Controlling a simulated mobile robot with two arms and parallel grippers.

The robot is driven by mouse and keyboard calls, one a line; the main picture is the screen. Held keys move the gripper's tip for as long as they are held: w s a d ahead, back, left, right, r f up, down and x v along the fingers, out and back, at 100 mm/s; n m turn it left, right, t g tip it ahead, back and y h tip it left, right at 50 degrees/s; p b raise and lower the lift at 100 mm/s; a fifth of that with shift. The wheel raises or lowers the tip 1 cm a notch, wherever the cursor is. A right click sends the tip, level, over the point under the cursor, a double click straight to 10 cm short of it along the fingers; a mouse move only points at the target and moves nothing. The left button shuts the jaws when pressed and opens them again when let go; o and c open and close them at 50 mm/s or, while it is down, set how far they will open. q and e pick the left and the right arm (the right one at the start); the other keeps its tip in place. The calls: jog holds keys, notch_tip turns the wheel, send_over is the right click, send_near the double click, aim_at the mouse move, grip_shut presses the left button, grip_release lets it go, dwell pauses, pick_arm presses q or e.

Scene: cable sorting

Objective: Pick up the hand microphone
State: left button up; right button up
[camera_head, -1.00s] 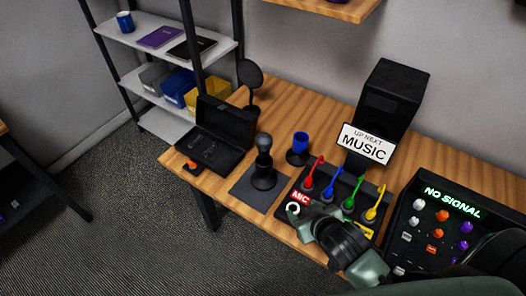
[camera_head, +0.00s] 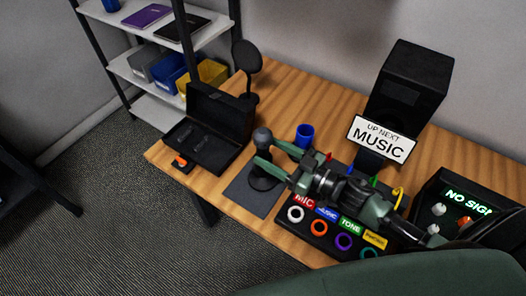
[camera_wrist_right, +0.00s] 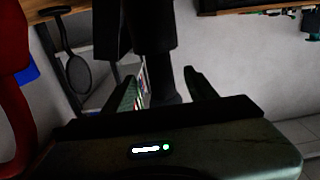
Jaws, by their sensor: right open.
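The hand microphone (camera_head: 262,137) is black with a rounded dark grey head. It stands upright on a dark square mat (camera_head: 240,194) near the table's front edge. My right gripper (camera_head: 266,151) is open and reaches in from the right, with its green fingertips at the microphone's upper part. One finger is on the far side and one on the near side, partly hiding the body. In the right wrist view, which appears upside down, a dark upright shape that looks like the microphone (camera_wrist_right: 160,65) shows between the open fingers. My left gripper is not in view.
An open black case (camera_head: 205,130) and a round black disc on a stand (camera_head: 247,58) are left and behind. A blue cup (camera_head: 304,135) stands close behind my gripper. A labelled cable panel (camera_head: 318,228), a MUSIC sign (camera_head: 381,139) and a speaker (camera_head: 408,85) are to the right.

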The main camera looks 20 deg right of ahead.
aim_at(256, 145)
jog(key=x, duration=0.1)
jog(key=p+x, duration=0.1)
jog(key=x, duration=0.3)
jog(key=shift+s+r, duration=0.1)
jog(key=shift+r, duration=0.15)
jog(key=shift+w+a+f, duration=0.1)
jog(key=shift+w+a, duration=0.2)
jog(key=shift+w, duration=0.05)
grip_shut()
